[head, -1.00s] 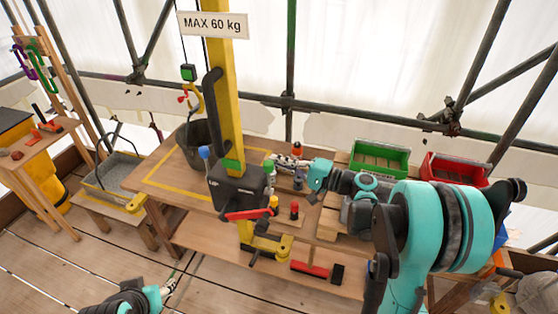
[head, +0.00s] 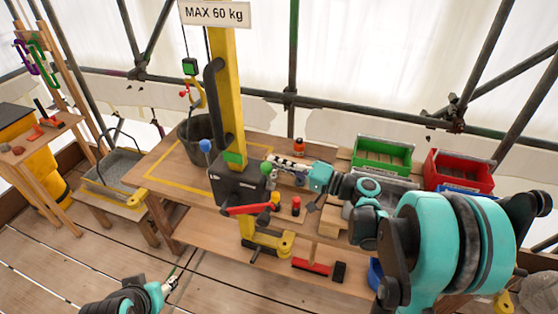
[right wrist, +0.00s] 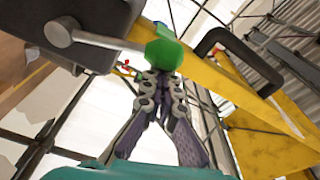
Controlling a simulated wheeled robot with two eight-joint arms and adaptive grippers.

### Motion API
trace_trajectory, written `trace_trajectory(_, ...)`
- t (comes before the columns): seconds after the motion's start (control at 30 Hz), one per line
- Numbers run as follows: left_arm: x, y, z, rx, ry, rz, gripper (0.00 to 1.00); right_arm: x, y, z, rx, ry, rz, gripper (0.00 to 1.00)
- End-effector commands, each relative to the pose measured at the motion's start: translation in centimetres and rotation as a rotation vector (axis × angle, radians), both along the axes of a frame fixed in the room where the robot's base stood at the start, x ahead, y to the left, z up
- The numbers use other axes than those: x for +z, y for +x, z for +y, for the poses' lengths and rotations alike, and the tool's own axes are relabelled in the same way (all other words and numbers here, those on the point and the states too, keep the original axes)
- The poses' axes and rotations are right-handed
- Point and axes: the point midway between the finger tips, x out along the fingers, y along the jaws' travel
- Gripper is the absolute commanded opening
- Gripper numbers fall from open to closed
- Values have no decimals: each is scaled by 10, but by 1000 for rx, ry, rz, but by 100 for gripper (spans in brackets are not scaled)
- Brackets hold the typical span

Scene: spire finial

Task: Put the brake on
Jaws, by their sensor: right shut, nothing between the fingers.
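The hoist's dark winch box (head: 238,186) sits on a yellow post above the table. It carries a blue-knobbed lever (head: 205,145), a red lever (head: 250,209) and a green knob (head: 266,168). I cannot tell which control is the brake. In the right wrist view the green knob (right wrist: 164,47) is on a grey shaft from the box. My right gripper (head: 272,161) is shut and empty, its tips at the knob's near side; whether they touch is unclear. It also shows in the right wrist view (right wrist: 160,78). My left gripper (head: 174,281) is low at the bottom left, away from the hoist.
The hook (head: 197,94) hangs above a dark bucket (head: 195,142) on the table. Green (head: 383,153) and red (head: 458,171) bins stand at the right. A grey tray (head: 115,180) stands at the left.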

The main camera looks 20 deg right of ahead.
Motion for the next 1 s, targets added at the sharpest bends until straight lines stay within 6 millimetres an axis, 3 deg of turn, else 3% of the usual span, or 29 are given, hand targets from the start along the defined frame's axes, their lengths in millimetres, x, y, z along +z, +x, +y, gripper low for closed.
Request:
trace_trajectory(0.57,-34,0,0,0,0,0,49,-18,-41,28,0,-263,-389,0)
trace_trajectory(1.0,-41,0,0,0,0,0,49,-24,-51,35,1,-267,-395,0)
